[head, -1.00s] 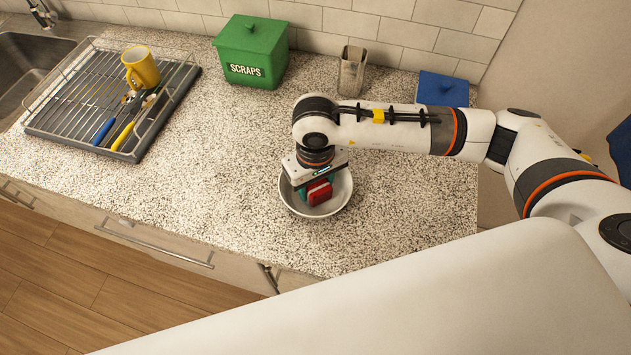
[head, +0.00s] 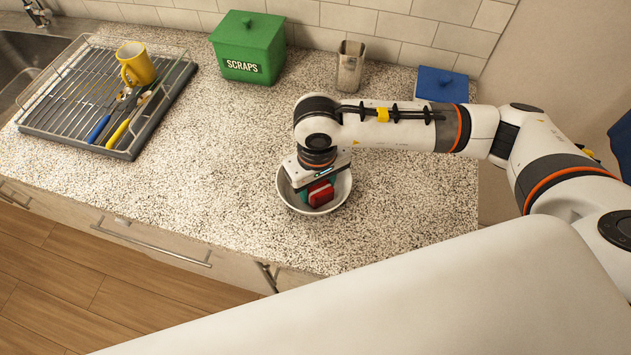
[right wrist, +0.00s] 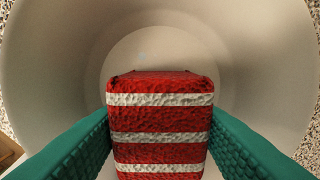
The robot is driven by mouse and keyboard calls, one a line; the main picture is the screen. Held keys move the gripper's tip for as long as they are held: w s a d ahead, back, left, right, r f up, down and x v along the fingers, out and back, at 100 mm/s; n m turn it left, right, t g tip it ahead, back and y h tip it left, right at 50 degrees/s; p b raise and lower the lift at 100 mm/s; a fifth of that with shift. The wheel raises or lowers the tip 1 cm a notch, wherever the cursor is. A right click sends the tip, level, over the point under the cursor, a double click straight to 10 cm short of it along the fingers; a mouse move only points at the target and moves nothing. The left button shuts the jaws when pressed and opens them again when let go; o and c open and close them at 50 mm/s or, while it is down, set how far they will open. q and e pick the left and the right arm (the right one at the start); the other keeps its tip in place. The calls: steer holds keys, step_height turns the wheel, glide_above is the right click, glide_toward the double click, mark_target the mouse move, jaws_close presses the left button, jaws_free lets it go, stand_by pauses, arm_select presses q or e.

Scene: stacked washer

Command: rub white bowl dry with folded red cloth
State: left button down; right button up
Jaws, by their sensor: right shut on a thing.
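The white bowl (head: 341,200) stands upright on the counter near its front edge. Its round inside fills most of the right wrist view (right wrist: 55,65). The folded red cloth (head: 321,193) is inside the bowl; in the right wrist view the cloth (right wrist: 160,125) shows white stripes. My right gripper (head: 313,190) points down into the bowl and is shut on the cloth, with a green finger on each side of it. Whether the cloth touches the bowl's floor is hard to tell. My left gripper is not in view.
A dish rack (head: 60,118) with a yellow mug (head: 136,66) and several utensils stands at the left beside the sink (head: 22,65). The counter around the bowl is clear.

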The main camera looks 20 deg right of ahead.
steer(key=shift+w+d+f, duration=0.1)
steer(key=shift+w+d, duration=0.05)
steer(key=shift+w+d+b, duration=0.25)
steer(key=shift+w+b, duration=0.2)
steer(key=shift+b, duration=0.3)
steer(key=shift+w+a+b, duration=0.15)
steer(key=shift+w+b, duration=0.05)
steer(key=shift+b, duration=0.1)
steer(key=shift+w+a+f+b, duration=0.1)
steer(key=shift+w+a+b, duration=0.1)
steer(key=shift+a+b, duration=0.15)
steer(key=shift+a, duration=0.1)
steer(key=shift+s+a, duration=0.2)
stand_by(0.6)
steer(key=shift+s+a+b, duration=0.25)
steer(key=shift+s+b, duration=0.15)
